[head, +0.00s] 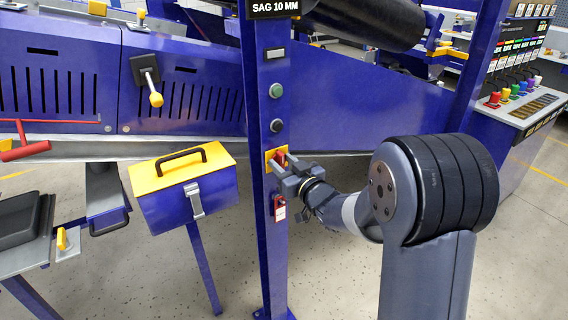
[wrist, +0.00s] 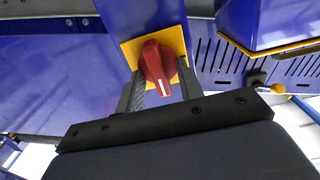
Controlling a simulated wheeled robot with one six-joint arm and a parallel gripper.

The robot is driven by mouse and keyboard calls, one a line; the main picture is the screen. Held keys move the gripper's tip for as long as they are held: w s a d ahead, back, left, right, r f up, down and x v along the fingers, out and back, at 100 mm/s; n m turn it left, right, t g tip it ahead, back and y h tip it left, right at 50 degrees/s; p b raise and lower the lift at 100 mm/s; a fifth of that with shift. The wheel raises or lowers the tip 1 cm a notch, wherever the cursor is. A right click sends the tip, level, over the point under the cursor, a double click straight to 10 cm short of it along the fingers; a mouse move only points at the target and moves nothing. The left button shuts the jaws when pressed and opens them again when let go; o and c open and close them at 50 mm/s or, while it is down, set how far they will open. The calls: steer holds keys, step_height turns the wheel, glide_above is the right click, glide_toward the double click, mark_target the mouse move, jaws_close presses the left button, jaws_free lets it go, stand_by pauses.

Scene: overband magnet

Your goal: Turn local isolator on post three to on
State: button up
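The isolator on the blue post (head: 262,190) is a red rotary knob (wrist: 157,64) on a yellow plate (wrist: 129,50). Its white mark points toward the bottom of the wrist view, slightly tilted. In the head view, the red knob (head: 280,157) shows only partly behind my gripper (head: 285,170), which reaches in from the right. In the wrist view, the two fingers of my gripper (wrist: 161,84) stand on either side of the knob, with a narrow gap seeming to show beside its handle. Firm contact cannot be seen.
Below the isolator hangs a red and white tag (head: 280,209). A green button (head: 276,91) and a dark button (head: 276,126) sit above it. A blue and yellow toolbox (head: 187,190) stands left of the post. A control panel (head: 520,104) with coloured knobs is at far right.

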steer(key=shift+c, duration=0.2)
jaws_close()
